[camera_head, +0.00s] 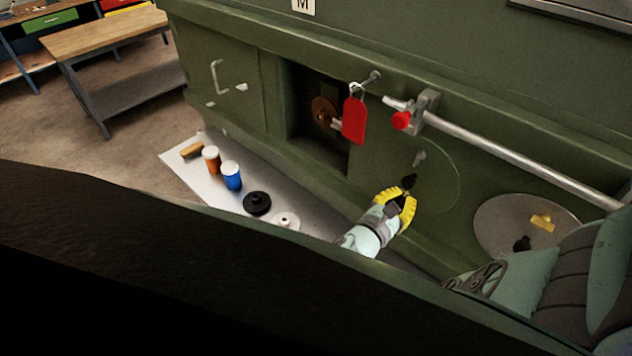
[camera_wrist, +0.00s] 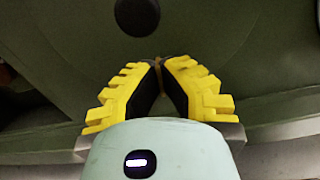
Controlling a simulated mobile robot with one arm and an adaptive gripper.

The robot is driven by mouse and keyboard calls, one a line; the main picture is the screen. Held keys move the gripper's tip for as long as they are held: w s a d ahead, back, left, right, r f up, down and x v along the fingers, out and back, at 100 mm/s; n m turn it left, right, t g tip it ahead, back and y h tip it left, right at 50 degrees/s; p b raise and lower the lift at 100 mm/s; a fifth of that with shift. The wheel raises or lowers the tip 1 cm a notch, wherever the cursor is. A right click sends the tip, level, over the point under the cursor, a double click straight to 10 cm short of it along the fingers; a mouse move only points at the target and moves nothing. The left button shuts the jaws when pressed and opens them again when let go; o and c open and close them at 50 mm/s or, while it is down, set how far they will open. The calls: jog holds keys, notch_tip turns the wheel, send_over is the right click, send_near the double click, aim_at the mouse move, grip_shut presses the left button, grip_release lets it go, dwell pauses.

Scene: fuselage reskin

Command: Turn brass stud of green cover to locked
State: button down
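The green cover (camera_head: 437,190) is a round panel outlined on the green fuselage wall. A dark round knob (camera_head: 408,181) sits on it, and the knob also shows at the top of the wrist view (camera_wrist: 137,14). A small pale winged stud (camera_head: 420,157) is above the knob. My gripper (camera_head: 405,194), with yellow fingers and dark pads, is at the cover just below the knob. In the wrist view its fingertips (camera_wrist: 161,61) come together around a thin brownish sliver, which looks like the brass stud. The fingers hide most of it, so its turn angle cannot be read.
A grey round cover (camera_head: 495,225) with a yellow stud (camera_head: 542,222) is at the right. A red tag (camera_head: 354,120) hangs by an open recess. A silver rail (camera_head: 520,160) runs above the covers. A tray (camera_head: 185,168) below holds bottles and discs.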

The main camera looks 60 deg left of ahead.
jog(key=m+b, duration=0.3)
jog(key=f+m+b, duration=0.1)
jog(key=m+b, duration=0.1)
jog(key=b, duration=0.1)
jog(key=shift+d+m, duration=0.15)
jog(key=shift+m, duration=0.25)
jog(key=m+b, duration=0.6)
jog(key=b, duration=0.4)
jog(key=shift+f, duration=0.15)
jog(key=m+b, duration=0.4)
jog(key=b, duration=0.2)
jog(key=shift+r+m+b, duration=0.3)
jog(key=shift+m+b, duration=0.2)
jog(key=shift+b, duration=0.3)
jog(key=shift+r, duration=0.1)
jog(key=c, duration=1.2)
grip_release()
jog(key=shift+o, duration=0.2)
